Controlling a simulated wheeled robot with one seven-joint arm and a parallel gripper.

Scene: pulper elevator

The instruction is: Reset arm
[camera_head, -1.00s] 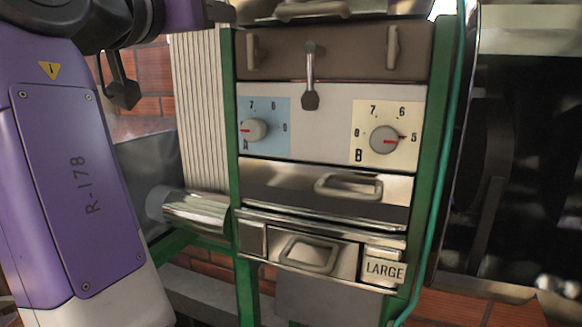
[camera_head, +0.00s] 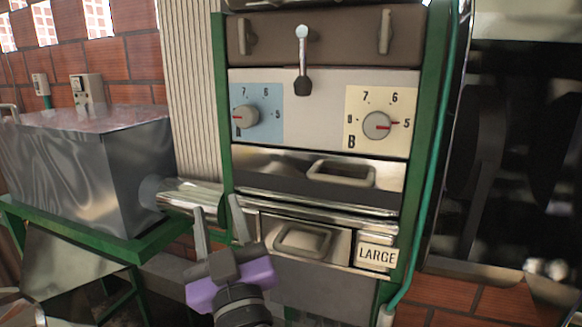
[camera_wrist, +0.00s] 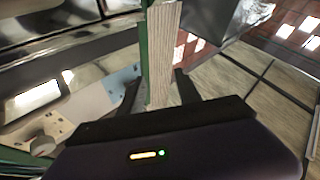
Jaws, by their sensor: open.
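My gripper (camera_head: 222,222) is at the lower middle of the head view, pointing up, in front of the machine's lower drawer area. Its two grey fingers are apart with nothing between them. In the wrist view the dark fingers (camera_wrist: 157,90) show apart, with the ribbed pale column and green post beyond them. The machine has knob A (camera_head: 244,117) on a blue panel and knob B (camera_head: 377,125) on a cream panel. A lever (camera_head: 302,62) hangs down between them.
A drawer with a handle (camera_head: 342,173) and a lower one (camera_head: 303,240) beside a LARGE label (camera_head: 377,254) face me. A metal box (camera_head: 100,165) on a green frame stands at left, joined by a pipe (camera_head: 190,194). A brick wall (camera_head: 130,45) is behind.

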